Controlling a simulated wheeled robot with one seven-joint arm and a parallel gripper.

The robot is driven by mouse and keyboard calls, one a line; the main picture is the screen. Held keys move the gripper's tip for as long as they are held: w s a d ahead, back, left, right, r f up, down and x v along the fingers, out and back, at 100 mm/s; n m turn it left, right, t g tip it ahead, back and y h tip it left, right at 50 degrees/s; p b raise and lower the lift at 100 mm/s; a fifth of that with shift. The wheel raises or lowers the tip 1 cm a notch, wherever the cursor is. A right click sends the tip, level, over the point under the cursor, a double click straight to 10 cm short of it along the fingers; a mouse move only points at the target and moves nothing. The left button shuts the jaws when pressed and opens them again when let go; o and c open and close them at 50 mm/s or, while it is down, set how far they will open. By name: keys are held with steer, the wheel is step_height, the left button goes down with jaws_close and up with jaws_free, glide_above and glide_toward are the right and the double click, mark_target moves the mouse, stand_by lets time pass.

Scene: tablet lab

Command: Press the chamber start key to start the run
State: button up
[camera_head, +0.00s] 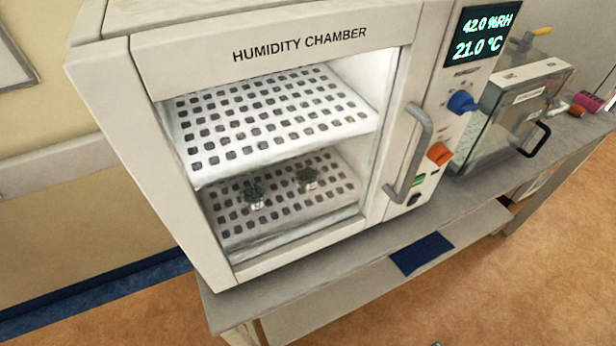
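The humidity chamber (240,62) stands on a grey bench, its glass door closed. Its display (482,35) reads 42.0 %RH and 21.0 °C. Low on the control panel, right of the grey door handle (410,150), is a small green key (418,181); its label is too small to read, so I cannot confirm it is the start key. Above it are an orange knob (439,154) and a blue knob (462,101). Two small pots with dark green contents (255,198) sit on the lower perforated shelf. My gripper is not in view.
A clear box with a black handle (515,105) stands right of the chamber. Small coloured items (588,101) lie at the bench's far right. A dark blue mat (421,253) lies in front of the chamber, below bench-top level. The orange floor (530,270) in front is mostly clear.

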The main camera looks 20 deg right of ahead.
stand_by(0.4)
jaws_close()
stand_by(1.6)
